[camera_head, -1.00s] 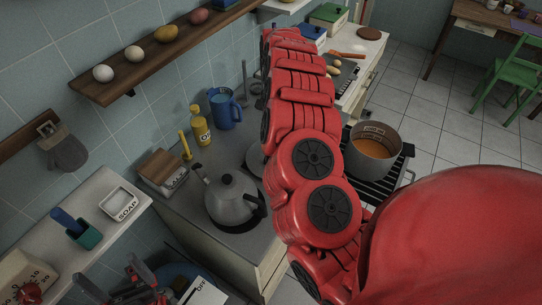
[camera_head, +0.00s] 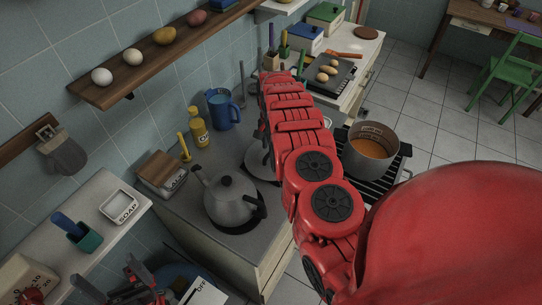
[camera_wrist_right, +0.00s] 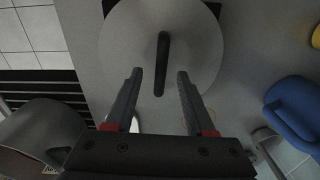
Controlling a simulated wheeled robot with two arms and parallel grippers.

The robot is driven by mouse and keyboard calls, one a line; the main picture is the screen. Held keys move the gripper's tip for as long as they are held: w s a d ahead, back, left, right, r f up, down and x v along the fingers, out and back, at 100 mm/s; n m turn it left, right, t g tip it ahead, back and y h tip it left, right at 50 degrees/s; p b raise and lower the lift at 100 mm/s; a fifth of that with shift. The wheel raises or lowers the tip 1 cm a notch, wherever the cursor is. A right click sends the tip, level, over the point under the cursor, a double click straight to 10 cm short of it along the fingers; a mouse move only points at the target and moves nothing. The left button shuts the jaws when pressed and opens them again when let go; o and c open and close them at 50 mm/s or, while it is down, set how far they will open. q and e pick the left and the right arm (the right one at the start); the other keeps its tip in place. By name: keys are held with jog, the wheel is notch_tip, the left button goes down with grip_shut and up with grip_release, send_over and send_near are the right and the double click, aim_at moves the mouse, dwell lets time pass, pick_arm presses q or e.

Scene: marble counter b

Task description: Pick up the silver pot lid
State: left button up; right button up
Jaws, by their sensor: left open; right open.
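The silver pot lid (camera_wrist_right: 205,40) is a grey disc with a dark bar handle (camera_wrist_right: 162,60), lying flat on the counter in the right wrist view. In the head view the lid (camera_head: 257,163) is partly hidden behind my right arm, right of the kettle. My right gripper (camera_wrist_right: 159,74) is open, with one finger on each side of the handle's near end; I cannot tell whether they touch it. The right gripper is mostly hidden behind the arm in the head view. My left gripper (camera_head: 106,274) is open and empty at the lower left.
A grey kettle (camera_head: 230,198) stands left of the lid. A blue jug (camera_head: 222,112) and yellow bottle (camera_head: 198,128) stand by the wall. A pot of orange soup (camera_head: 372,150) sits on a black rack to the right. A soap dish (camera_head: 120,206) is on the left shelf.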

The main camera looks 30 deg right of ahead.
jog(key=shift+f, duration=1.7)
grip_shut()
